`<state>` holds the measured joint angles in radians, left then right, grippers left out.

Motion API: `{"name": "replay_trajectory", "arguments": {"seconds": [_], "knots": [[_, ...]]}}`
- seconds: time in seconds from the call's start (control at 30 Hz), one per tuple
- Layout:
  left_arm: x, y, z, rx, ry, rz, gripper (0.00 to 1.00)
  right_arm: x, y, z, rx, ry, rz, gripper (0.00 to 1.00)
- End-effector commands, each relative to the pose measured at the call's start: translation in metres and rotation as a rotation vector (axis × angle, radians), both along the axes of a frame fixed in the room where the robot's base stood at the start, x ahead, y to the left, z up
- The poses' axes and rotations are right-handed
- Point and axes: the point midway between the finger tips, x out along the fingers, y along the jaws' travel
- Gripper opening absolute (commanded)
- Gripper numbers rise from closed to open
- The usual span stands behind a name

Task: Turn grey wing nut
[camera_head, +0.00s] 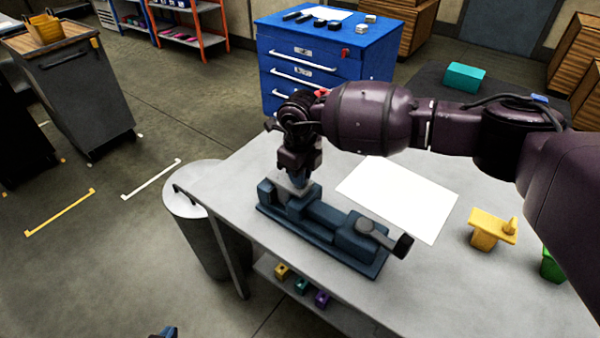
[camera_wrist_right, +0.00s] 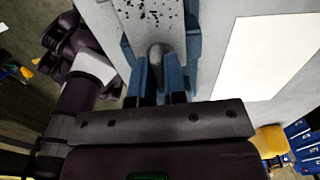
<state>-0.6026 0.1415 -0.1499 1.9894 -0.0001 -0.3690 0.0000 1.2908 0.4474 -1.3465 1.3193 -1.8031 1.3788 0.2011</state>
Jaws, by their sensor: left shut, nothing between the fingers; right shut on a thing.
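A blue jig (camera_head: 325,222) lies on the grey table, with a light grey plate (camera_head: 283,184) at its left end. My right gripper (camera_head: 299,180) points down over that end. In the right wrist view, its blue fingers (camera_wrist_right: 158,78) are shut on the grey wing nut (camera_wrist_right: 156,52), whose rounded top shows between them, beside a speckled grey plate (camera_wrist_right: 150,14). In the head view the fingers hide the nut. My left gripper (camera_head: 166,332) shows only as blue tips at the bottom edge, shut and empty, away from the jig.
A grey lever with a black grip (camera_head: 403,245) is on the jig's right end. A white sheet (camera_head: 400,195) lies behind the jig. A yellow part (camera_head: 488,229) and a green block (camera_head: 551,265) are to the right. A grey bin (camera_head: 190,205) stands left of the table (camera_head: 430,300).

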Motion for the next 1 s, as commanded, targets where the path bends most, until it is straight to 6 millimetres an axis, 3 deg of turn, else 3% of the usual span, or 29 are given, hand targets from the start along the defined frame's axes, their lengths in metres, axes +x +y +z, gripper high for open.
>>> {"name": "replay_trajectory", "arguments": {"seconds": [0.13,0.17,0.33,0.67,1.0], "knots": [[0.002,0.0,0.002,-0.001,-0.005,-0.001,0.0,0.0,0.0,0.0,0.001,0.001,-0.003,0.0],[0.003,-0.001,0.002,-0.001,-0.006,-0.001,0.0,0.0,0.0,0.0,0.001,0.001,-0.003,0.14],[0.004,-0.001,0.002,0.0,-0.008,-0.002,0.0,0.0,0.0,0.0,0.0,0.0,-0.002,0.38],[0.003,-0.001,0.003,0.0,-0.007,-0.002,0.0,0.0,0.0,0.004,0.0,-0.001,0.0,0.38],[0.0,0.0,0.004,0.0,-0.003,0.001,0.0,0.001,0.0,0.056,0.001,-0.003,0.0,0.38]]}}
